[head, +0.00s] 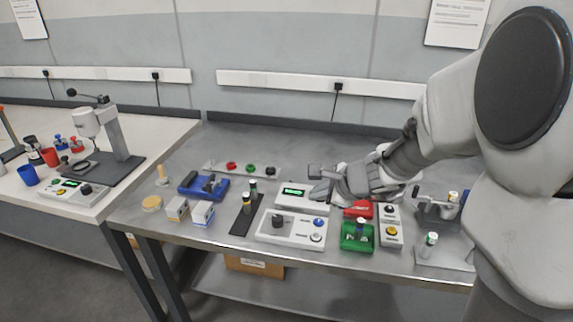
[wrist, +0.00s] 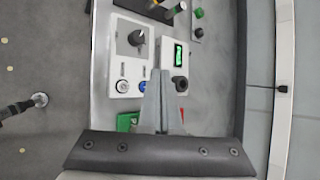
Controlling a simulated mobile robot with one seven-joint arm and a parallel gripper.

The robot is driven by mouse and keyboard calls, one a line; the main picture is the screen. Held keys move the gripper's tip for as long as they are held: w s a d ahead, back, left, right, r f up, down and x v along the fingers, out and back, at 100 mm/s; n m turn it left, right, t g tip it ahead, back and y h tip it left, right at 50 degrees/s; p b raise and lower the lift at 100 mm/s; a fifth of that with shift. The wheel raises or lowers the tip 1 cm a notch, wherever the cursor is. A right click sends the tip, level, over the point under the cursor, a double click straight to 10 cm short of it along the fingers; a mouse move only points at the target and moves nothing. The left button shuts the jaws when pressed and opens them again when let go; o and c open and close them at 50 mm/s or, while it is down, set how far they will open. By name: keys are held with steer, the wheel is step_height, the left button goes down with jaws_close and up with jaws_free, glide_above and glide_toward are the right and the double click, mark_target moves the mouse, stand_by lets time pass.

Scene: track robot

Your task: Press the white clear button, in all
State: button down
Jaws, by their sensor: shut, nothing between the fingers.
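A white control box (head: 291,229) stands near the front edge of the steel bench. It carries a black knob (head: 277,221), a blue button (head: 318,223) and a white button (head: 316,237). In the wrist view the white button (wrist: 122,86) sits beside the blue button (wrist: 143,86), each with a small label too small to read. My gripper (head: 316,184) is shut and empty, above the bench behind and right of the box. In the wrist view my fingertips (wrist: 159,72) appear right of the blue button, apart from the white one.
A display box (head: 300,196) with a green screen stands behind the control box. A green holder (head: 357,238), a red block (head: 358,208) and a grey box with a yellow button (head: 391,232) stand to the right. A black tray (head: 241,222) with small bottles is to the left.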

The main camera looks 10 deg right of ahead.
mark_target(316, 237)
steer(key=shift+w+d+f+m+h, duration=0.15)
steer(key=shift+d+f+m, duration=0.35)
steer(key=shift+f, duration=0.1)
steer(key=shift+w+d+f+m+h, duration=0.15)
steer(key=shift+d+f+m, duration=0.2)
steer(key=shift+f+m, duration=0.2)
steer(key=shift+f, duration=0.1)
step_height(316, 237, down, 9)
steer(key=b, duration=0.8)
steer(key=shift+b, duration=0.35)
stand_by(0.9)
steer(key=shift+f+b, duration=0.25)
steer(key=shift+b, duration=0.2)
steer(key=shift+f+b, duration=0.4)
steer(key=shift+b, duration=0.05)
stand_by(0.5)
stand_by(0.3)
steer(key=shift+r+p, duration=0.65)
steer(key=shift+r, duration=0.15)
